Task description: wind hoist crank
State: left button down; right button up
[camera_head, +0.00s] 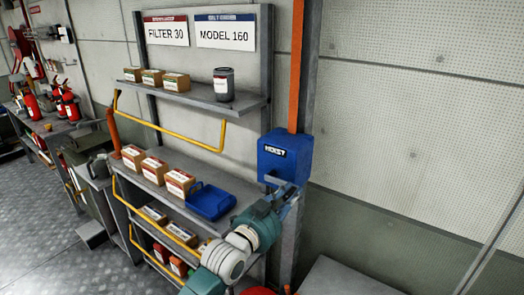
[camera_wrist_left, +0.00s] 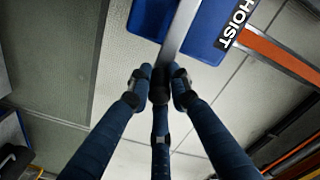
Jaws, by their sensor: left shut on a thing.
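The blue hoist box (camera_head: 287,155) with a HOIST label is mounted on the post at the right end of the shelving. It also shows in the left wrist view (camera_wrist_left: 150,18). A grey crank arm (camera_wrist_left: 178,32) runs down across the box in the left wrist view and ends at a dark handle. My left gripper (camera_head: 284,190) is just below the box in the head view. In the left wrist view its fingers (camera_wrist_left: 158,84) are closed around the dark handle, which they mostly hide. My right gripper is not in view.
Shelves left of the hoist hold small boxes (camera_head: 178,182), a blue tray (camera_head: 211,201) and a dark can (camera_head: 223,84). A yellow rail (camera_head: 168,130) runs along the shelf front. An orange strip (camera_head: 297,65) rises above the hoist. The wall to the right is bare.

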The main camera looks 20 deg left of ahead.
pick_arm(q)
jog(key=w+a+r, duration=0.3)
jog(key=a+r, duration=0.5)
jog(key=r, duration=0.2)
jog(key=shift+a, duration=0.35)
jog(key=c, duration=1.5)
grip_release()
jog(key=shift+a+f, duration=0.1)
jog(key=shift+c, duration=0.2)
jog(key=shift+f, duration=0.25)
